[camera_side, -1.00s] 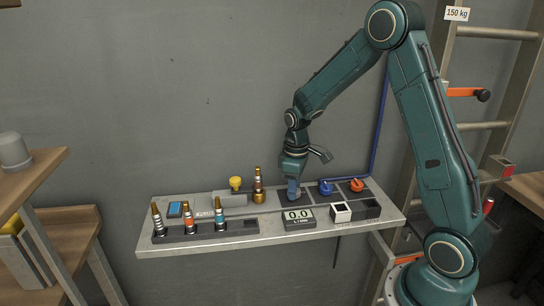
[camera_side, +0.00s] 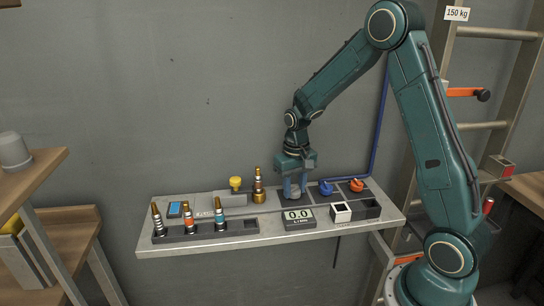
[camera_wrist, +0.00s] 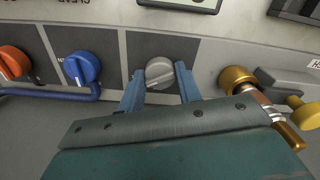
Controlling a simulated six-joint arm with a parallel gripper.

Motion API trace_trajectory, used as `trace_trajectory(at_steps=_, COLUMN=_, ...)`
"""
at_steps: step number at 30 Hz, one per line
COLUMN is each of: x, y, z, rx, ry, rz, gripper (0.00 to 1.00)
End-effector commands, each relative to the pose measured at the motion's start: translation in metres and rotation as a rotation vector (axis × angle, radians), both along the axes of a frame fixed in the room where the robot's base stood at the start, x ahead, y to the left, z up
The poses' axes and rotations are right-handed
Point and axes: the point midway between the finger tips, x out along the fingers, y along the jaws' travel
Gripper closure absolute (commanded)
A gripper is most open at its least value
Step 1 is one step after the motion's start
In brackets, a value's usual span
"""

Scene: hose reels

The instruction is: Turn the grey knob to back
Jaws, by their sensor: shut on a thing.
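The grey knob (camera_wrist: 159,73) is round with a raised grip bar and sits on a dark square panel (camera_wrist: 185,46) in the wrist view. My gripper (camera_wrist: 158,82) has its two blue fingers on either side of the knob and is shut on it. In the side view my gripper (camera_side: 294,190) points straight down at the shelf, and its fingers and wrist hide the knob. The knob's bar lies slightly tilted in the wrist view; any position marks are too small to read.
A blue knob (camera_side: 326,187) and an orange knob (camera_side: 357,185) are close on the right. A brass nozzle (camera_side: 258,188) stands close on the left. The display (camera_side: 298,215) reading 0.0 and a white-rimmed box (camera_side: 341,211) are in front. A rack (camera_side: 205,232) holds several nozzles.

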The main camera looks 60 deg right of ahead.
Motion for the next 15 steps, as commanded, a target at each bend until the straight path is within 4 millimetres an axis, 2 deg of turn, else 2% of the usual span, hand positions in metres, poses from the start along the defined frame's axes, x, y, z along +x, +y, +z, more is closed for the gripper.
trace_trajectory(at_steps=14, x=0.0004, y=-0.0001, z=0.001, rx=-0.001, ry=-0.002, rz=-0.024, gripper=0.89)
trace_trajectory(at_steps=15, x=0.0004, y=-0.0001, z=0.001, rx=-0.001, ry=-0.002, rz=-0.023, gripper=0.62)
